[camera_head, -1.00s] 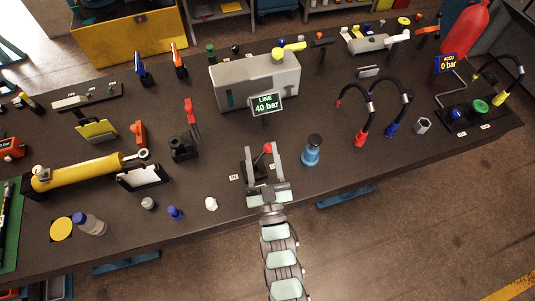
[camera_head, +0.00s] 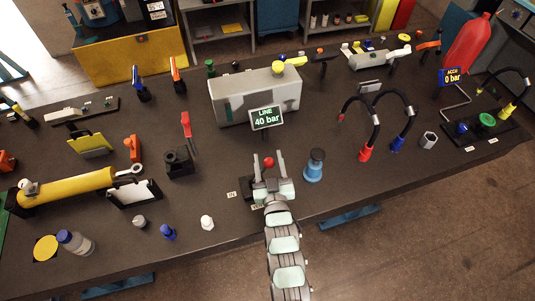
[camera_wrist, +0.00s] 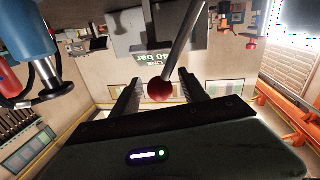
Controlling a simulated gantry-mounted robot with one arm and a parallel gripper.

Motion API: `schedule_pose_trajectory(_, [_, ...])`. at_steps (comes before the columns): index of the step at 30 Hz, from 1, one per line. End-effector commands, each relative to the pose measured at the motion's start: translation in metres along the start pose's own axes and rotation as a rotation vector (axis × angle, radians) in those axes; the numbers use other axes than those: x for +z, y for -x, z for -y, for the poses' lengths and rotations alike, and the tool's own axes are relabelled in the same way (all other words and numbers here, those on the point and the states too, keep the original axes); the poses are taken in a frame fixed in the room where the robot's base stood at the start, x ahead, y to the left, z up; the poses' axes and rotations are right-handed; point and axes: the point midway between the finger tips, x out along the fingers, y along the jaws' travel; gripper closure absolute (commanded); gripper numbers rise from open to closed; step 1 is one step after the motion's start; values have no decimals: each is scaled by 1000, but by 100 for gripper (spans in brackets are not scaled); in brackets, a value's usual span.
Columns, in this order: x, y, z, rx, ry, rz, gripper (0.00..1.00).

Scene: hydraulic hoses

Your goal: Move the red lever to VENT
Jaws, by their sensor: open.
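The red lever is a grey rod with a red ball knob (camera_head: 268,162), standing at the front middle of the bench behind the small label plates (camera_head: 232,195); the lettering is too small to read. In the wrist view its red knob (camera_wrist: 160,91) sits between the two dark ridged fingers of my gripper (camera_wrist: 160,80). Both fingers stand apart from the knob, with gaps on either side. In the head view my gripper (camera_head: 268,168) is over the lever's base and hides most of it. My gripper is open.
A display reading LINE 40 bar (camera_head: 267,117) stands behind the lever, before a grey box (camera_head: 240,97). A blue cylinder (camera_head: 315,166) stands close to the right. Left are a white knob (camera_head: 207,222) and black block (camera_head: 179,162). Black hoses (camera_head: 374,118) arch further right.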

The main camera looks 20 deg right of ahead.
Motion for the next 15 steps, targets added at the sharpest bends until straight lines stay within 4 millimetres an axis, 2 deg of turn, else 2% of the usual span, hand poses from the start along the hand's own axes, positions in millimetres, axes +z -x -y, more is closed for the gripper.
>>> schedule_pose_trajectory(6, [1,-19,0,0,-1,2,48])
schedule_pose_trajectory(15, [1,-22,0,0,-1,1,48])
